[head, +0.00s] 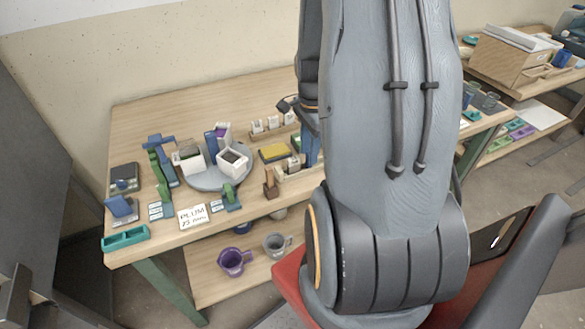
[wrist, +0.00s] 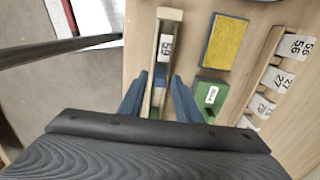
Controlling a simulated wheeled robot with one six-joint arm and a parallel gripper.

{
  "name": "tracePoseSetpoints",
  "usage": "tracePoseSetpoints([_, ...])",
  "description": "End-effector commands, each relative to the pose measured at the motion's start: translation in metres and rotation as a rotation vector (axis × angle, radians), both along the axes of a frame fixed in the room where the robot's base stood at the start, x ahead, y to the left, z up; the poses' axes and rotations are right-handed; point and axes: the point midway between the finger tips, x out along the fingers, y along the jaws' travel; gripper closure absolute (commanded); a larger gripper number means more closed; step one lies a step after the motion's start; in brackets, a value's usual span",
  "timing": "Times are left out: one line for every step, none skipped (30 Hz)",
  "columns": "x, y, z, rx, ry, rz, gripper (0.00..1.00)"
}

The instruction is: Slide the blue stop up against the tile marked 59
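In the wrist view a narrow pale wooden rail runs away from me between my fingers. The tile marked 59 (wrist: 166,47) stands in its far part. The blue stop (wrist: 160,76) sits in the rail on the near side of that tile; I cannot tell whether they touch. My gripper (wrist: 158,75) is open, with one blue finger on each side of the rail at about the level of the stop. Neither finger clearly touches the stop. In the head view my arm hides most of the gripper and part of the rail.
A yellow sponge (wrist: 225,43) on a blue base and a green labelled block (wrist: 211,97) lie right of the rail. Beyond them is a rack with numbered tiles (wrist: 284,79). Left of the rail is the table edge. A round grey turntable (head: 204,181) holds white containers.

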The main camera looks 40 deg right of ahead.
Motion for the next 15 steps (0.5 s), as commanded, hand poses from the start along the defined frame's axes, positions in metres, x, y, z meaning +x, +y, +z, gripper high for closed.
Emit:
tracePoseSetpoints([-0.0001, -0.0001, 0.0001, 0.0, 0.0, 0.0, 0.7])
tracePoseSetpoints([-0.0001, -0.0001, 0.0003, 0.0, 0.0, 0.0, 0.7])
tracePoseSetpoints([-0.0001, -0.0001, 0.0004, 0.0, 0.0, 0.0, 0.7])
tracePoseSetpoints([-0.0001, -0.0001, 0.0004, 0.0, 0.0, 0.0, 0.7])
tracePoseSetpoints([-0.0001, -0.0001, 0.0004, 0.0, 0.0, 0.0, 0.71])
tracePoseSetpoints([-0.0001, -0.0001, 0.0004, 0.0, 0.0, 0.0, 0.78])
tracePoseSetpoints([-0.0001, -0.0001, 0.0004, 0.0, 0.0, 0.0, 0.83])
tracePoseSetpoints([-0.0001, -0.0001, 0.0004, 0.0, 0.0, 0.0, 0.88])
tracePoseSetpoints([-0.0001, -0.0001, 0.0004, 0.0, 0.0, 0.0, 0.95])
tracePoseSetpoints([-0.0001, -0.0001, 0.0004, 0.0, 0.0, 0.0, 1.0])
tracePoseSetpoints([-0.0001, -0.0001, 0.0004, 0.0, 0.0, 0.0, 1.0])
tracePoseSetpoints([-0.0001, -0.0001, 0.0004, 0.0, 0.0, 0.0, 1.0])
tracePoseSetpoints([-0.0001, 0.0, 0.0004, 0.0, 0.0, 0.0, 1.0])
tracePoseSetpoints([0.0, 0.0005, 0.0004, 0.0, 0.0, 0.0, 1.0])
tracePoseSetpoints([0.0003, 0.0016, 0.0005, 0.0, 0.0, 0.0, 1.0])
